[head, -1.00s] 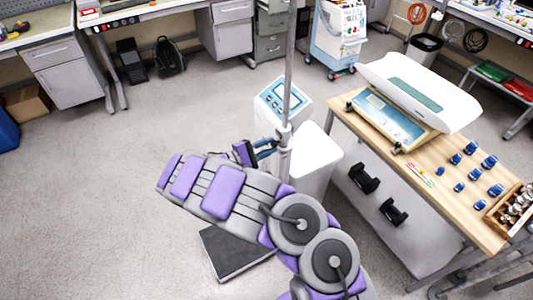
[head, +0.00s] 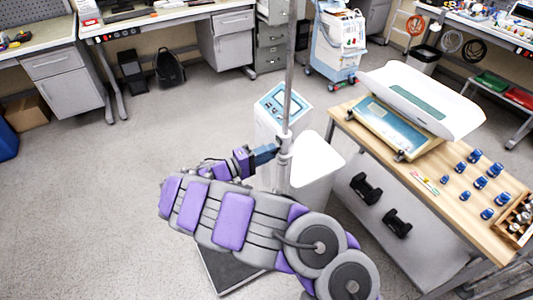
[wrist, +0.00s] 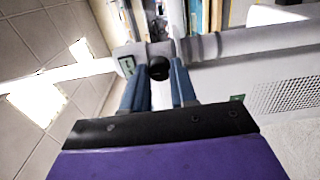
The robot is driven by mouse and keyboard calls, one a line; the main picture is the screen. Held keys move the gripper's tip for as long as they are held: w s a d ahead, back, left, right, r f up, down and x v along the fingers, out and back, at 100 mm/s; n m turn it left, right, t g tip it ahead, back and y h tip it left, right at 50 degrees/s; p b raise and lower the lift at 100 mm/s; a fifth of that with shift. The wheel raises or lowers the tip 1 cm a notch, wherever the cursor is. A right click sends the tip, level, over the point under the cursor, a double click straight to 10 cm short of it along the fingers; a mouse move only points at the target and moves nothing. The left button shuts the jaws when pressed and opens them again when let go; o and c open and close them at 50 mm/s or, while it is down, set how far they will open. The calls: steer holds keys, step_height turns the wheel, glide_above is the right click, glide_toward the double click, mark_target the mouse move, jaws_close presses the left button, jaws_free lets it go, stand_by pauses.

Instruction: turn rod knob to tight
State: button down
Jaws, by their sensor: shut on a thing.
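The rod is an upright grey metal pole (head: 287,100) in the middle of the head view. It runs across the wrist view as a pale bar (wrist: 235,42). A collar clamp (head: 284,142) sits on the pole. In the wrist view, the dark round rod knob (wrist: 158,68) sticks out from the clamp towards me. My gripper (head: 268,153) meets the clamp from the left. In the wrist view, the blue fingers of my gripper (wrist: 158,84) stand on both sides of the knob and are shut on it. The knob's far side is hidden.
A white device with a blue panel (head: 272,102) stands behind the pole. A wooden-topped table (head: 420,155) on the right bears a baby scale (head: 425,95) and several blue weights. Black dumbbells (head: 397,222) lie beneath. Open floor (head: 90,200) lies on the left.

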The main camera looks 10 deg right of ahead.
steer(key=shift+f, duration=0.2)
steer(key=c, duration=0.9)
jaws_free()
steer(key=shift+r, duration=0.1)
steer(key=shift+p+v, duration=1.15)
steer(key=shift+v, duration=7.6)
